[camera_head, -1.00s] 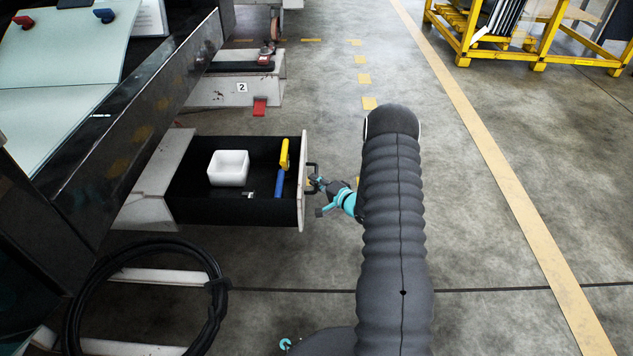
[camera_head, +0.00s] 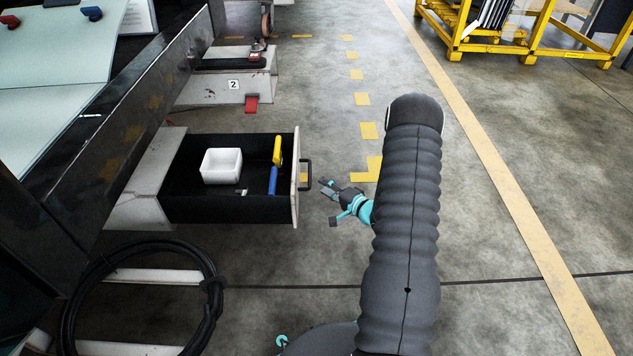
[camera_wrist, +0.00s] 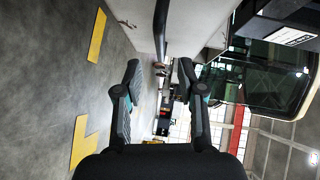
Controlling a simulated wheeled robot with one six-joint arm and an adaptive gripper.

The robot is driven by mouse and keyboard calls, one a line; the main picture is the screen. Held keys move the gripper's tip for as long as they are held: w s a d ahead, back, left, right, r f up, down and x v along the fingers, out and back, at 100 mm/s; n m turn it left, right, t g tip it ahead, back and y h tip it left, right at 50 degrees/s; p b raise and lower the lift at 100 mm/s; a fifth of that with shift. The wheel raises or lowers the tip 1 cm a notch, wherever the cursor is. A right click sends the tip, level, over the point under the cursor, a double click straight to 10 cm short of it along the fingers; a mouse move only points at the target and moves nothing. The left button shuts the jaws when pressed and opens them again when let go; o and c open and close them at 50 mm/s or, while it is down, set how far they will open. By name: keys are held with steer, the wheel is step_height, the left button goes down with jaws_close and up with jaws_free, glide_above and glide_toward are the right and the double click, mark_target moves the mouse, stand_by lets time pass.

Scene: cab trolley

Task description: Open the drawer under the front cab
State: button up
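The drawer (camera_head: 230,208) under the front cab is pulled out, its dark inside showing. A white box (camera_head: 222,165), a yellow-handled tool (camera_head: 277,151) and a blue-handled tool (camera_head: 273,180) lie in it. Its black handle (camera_head: 308,175) stands out from the pale front panel (camera_head: 296,178); the handle also shows as a dark bar in the wrist view (camera_wrist: 161,28). My gripper (camera_head: 327,188) is just right of the handle, apart from it. In the wrist view (camera_wrist: 159,72) the two fingers are spread with nothing between them.
A black hose coil (camera_head: 214,288) hangs at the lower left. Another unit labelled 2 (camera_head: 215,90), with a red tab (camera_head: 252,104), stands behind the drawer. A yellow frame (camera_head: 520,45) is at the far right. The floor right of my arm is clear.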

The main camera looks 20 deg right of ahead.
steer(key=shift+v, duration=1.9)
